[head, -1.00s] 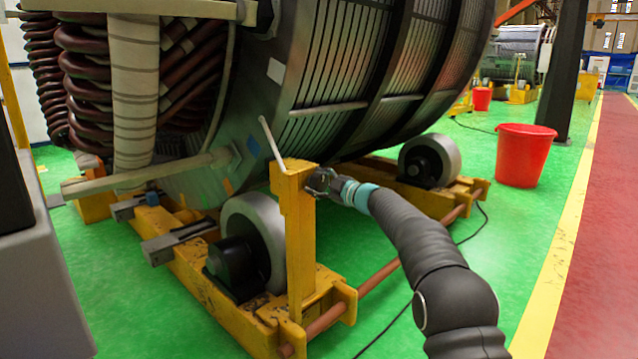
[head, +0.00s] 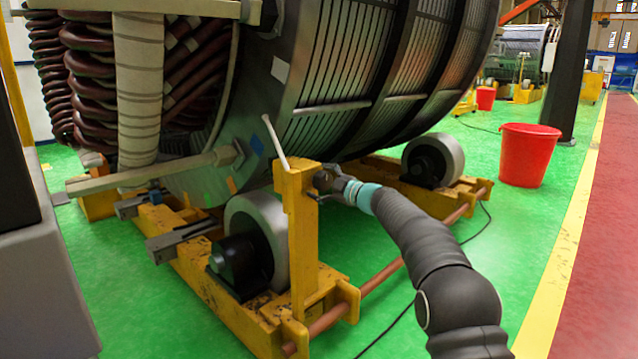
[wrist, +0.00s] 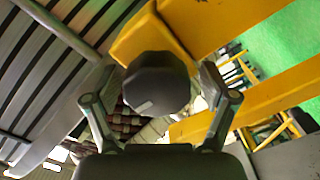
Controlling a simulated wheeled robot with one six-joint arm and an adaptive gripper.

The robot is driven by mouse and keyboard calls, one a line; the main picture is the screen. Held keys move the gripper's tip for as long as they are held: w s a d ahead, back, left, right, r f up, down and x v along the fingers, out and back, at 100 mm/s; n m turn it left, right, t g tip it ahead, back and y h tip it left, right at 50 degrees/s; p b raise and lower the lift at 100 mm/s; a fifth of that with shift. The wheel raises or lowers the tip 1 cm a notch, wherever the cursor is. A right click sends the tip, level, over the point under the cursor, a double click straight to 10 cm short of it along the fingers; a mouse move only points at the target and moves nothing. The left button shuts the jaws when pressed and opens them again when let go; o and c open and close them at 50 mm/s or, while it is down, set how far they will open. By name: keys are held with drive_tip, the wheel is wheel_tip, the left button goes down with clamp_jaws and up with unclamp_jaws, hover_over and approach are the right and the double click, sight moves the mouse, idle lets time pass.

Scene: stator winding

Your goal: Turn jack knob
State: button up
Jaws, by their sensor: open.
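The jack is a yellow upright post (head: 301,240) with a thin pale rod leaning from its top, beside the large stator. In the wrist view a dark, rounded knob (wrist: 155,82) with a small light mark sits in front of yellow metal. My gripper (wrist: 157,88) is open, with one finger on each side of the knob. Gaps appear to show between the fingers and the knob. In the head view my gripper (head: 327,182) is at the right side of the post, near its top. The knob cannot be made out clearly there.
The stator (head: 335,100) rests on rollers (head: 265,225) in a yellow cradle. A copper-coloured bar (head: 380,278) runs along the cradle under my arm. A red bucket (head: 527,158) stands to the right. Green floor is open around it, with a black cable lying there.

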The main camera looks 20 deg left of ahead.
drive_tip(key=v, duration=1.2)
idle(0.3)
